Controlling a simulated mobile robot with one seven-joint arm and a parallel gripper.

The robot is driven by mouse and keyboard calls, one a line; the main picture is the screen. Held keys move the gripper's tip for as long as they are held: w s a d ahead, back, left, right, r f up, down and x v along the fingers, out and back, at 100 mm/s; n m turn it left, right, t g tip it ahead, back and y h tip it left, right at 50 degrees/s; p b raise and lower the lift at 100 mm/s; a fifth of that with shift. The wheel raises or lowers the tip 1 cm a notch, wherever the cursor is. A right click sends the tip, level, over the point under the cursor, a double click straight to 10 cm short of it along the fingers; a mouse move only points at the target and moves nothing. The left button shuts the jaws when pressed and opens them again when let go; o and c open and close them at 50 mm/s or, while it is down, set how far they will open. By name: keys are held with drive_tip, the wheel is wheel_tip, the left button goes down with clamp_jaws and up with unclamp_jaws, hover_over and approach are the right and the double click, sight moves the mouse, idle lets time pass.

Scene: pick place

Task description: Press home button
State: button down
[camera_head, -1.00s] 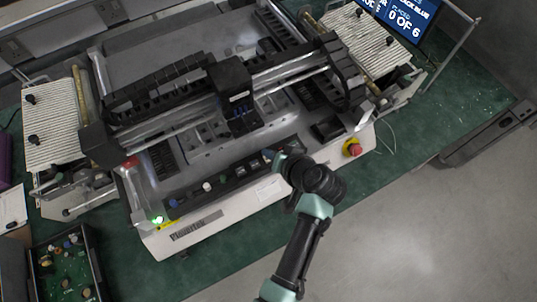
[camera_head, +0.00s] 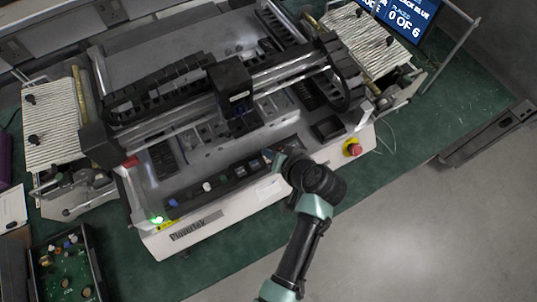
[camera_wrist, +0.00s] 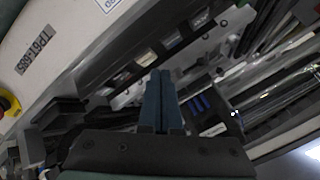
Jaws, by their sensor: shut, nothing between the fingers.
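The control strip (camera_head: 226,179) runs along the front edge of the white machine and carries several small buttons, among them a dark blue one (camera_head: 172,203), a white one (camera_head: 207,186) and a pale one (camera_head: 240,171). In the wrist view I see square buttons on the strip, one bluish (camera_wrist: 173,40) and one pale (camera_wrist: 147,58). Their labels are too small to read, so I cannot tell which is home. My gripper (camera_wrist: 160,74) is shut and empty, its dark blue fingers together beside the strip. In the head view my arm partly hides the strip's right end.
A red emergency stop (camera_head: 353,148) on a yellow base is at the machine's front right. The black gantry (camera_head: 232,85) spans the machine behind the strip. A screen (camera_head: 405,18) reads 0 OF 6.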

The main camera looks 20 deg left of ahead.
drive_tip(key=shift+f, duration=0.15)
drive_tip(key=shift+f+b, duration=0.3)
drive_tip(key=shift+b, duration=0.05)
drive_tip(key=shift+f+b, duration=0.35)
drive_tip(key=shift+f, duration=0.1)
idle(0.5)
idle(0.3)
drive_tip(key=shift+r+p, duration=0.8)
drive_tip(key=shift+r, duration=0.05)
wheel_tip(320, 180, up, 5)
drive_tip(key=p, duration=0.4)
idle(0.6)
